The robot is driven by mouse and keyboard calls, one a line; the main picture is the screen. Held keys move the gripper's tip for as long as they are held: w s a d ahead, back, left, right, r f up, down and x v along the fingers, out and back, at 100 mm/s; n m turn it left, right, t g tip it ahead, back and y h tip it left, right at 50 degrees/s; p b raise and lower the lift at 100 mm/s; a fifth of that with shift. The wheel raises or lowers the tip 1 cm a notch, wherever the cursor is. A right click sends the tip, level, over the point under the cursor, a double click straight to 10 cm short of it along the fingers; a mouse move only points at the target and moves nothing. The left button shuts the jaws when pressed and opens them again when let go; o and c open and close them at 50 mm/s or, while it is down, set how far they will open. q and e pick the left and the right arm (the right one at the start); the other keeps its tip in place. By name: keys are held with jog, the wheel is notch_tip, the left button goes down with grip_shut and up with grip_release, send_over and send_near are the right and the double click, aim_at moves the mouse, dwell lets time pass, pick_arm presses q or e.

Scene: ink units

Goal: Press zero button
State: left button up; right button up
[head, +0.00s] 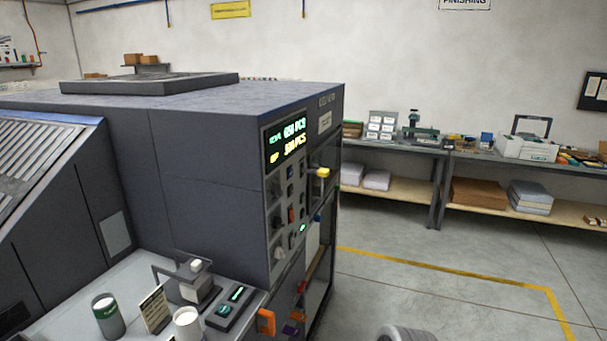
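A button marked zero cannot be made out, as the labels are too small to read. The grey press's control panel (289,190) has a lit display (286,142) with green and yellow digits, and several small buttons and knobs below it. A small dark device (234,308) with a green display and a green button (222,311) lies on the light side table at the lower left. I cannot tell which of these carries the zero button.
A green-labelled can (107,316), a small sign card (155,310), a white cup (187,325) and a small bench tool (194,280) crowd the side table (60,318). A yellow knob (322,173) sticks out right of the panel. The floor (430,290) to the right is mostly clear.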

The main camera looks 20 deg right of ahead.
grip_shut()
dwell(0.6)
dwell(1.2)
